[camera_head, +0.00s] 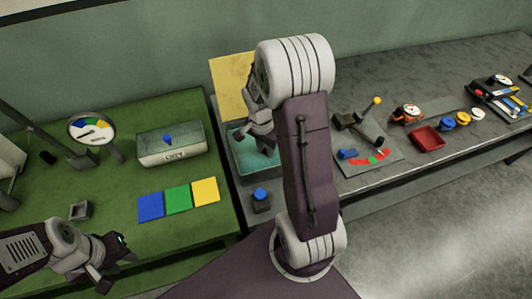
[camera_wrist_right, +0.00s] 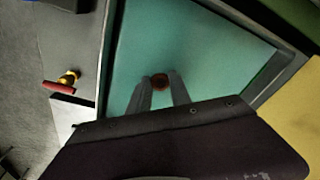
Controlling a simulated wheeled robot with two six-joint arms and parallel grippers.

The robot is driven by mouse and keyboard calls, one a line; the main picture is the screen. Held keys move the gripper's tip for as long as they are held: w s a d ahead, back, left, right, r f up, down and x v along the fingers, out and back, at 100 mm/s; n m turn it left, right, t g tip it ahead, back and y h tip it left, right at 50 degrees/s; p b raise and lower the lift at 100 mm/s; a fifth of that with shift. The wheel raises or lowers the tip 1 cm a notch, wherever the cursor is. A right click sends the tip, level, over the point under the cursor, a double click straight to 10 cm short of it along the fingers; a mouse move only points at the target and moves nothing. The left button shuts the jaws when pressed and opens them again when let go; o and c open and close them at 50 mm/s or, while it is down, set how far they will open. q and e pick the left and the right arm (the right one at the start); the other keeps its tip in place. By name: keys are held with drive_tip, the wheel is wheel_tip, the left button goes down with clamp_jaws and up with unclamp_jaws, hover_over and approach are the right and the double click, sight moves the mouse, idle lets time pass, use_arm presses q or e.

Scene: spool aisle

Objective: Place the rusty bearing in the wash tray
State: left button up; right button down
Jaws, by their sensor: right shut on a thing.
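The rusty bearing (camera_wrist_right: 159,80) is a small brown ring between the fingertips of my right gripper (camera_wrist_right: 160,88) in the right wrist view. The gripper is shut on it, over the teal floor of the wash tray (camera_wrist_right: 215,50). I cannot tell whether the bearing touches the floor. In the head view my right gripper (camera_head: 266,143) reaches down over the wash tray (camera_head: 241,168), and my arm hides the tray's right part; the bearing is hidden there. My left gripper (camera_head: 116,262) is open and empty at the lower left, above the green bench.
A yellow panel (camera_head: 230,85) stands behind the tray. A blue-topped button box (camera_head: 261,198) is in front of it. The green bench holds a grey box (camera_head: 170,145), a round dial (camera_head: 92,130) and coloured squares (camera_head: 178,198). A red tray (camera_head: 427,138) lies further right.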

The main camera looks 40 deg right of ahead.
drive_tip(key=shift+f, duration=0.95)
drive_tip(key=shift+w+f, duration=0.1)
drive_tip(key=shift+f, duration=0.15)
drive_tip(key=shift+f, duration=0.15)
drive_tip(key=c, duration=1.2)
unclamp_jaws()
